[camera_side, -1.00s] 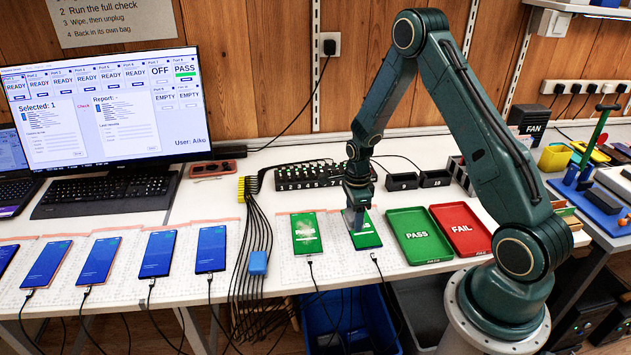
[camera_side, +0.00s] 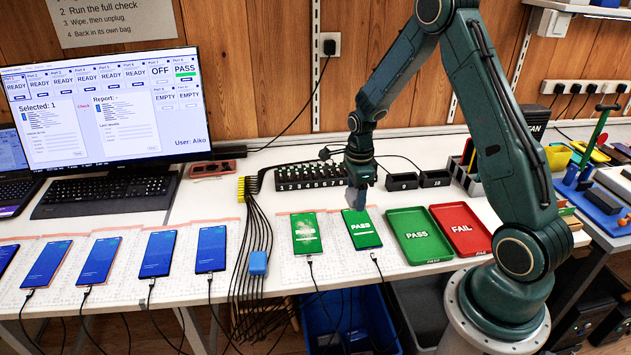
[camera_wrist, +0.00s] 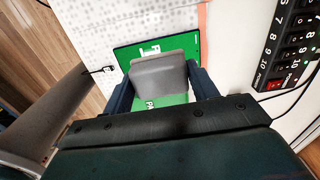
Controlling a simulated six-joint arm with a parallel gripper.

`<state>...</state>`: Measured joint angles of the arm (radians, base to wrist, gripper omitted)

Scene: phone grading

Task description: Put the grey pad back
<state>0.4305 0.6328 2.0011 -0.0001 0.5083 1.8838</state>
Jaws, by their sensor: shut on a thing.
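My gripper (camera_side: 356,190) is shut on the grey pad (camera_side: 356,200) and holds it above the far end of a green PASS phone (camera_side: 362,230). In the wrist view, the pad (camera_wrist: 158,75) sits between the dark fingers of my gripper (camera_wrist: 162,88), and it hides part of the phone (camera_wrist: 128,55) beneath. In the side view the pad appears clear of the screen. The phone lies on a white dotted bag with a cable plugged into its near end.
A second PASS phone (camera_side: 307,234) lies to the left. A green PASS tray (camera_side: 418,250) and a red FAIL tray (camera_side: 470,248) are to the right. The numbered hub (camera_side: 309,180) and a dark open holder (camera_side: 466,182) stand behind. Cables (camera_side: 268,290) hang off the front edge.

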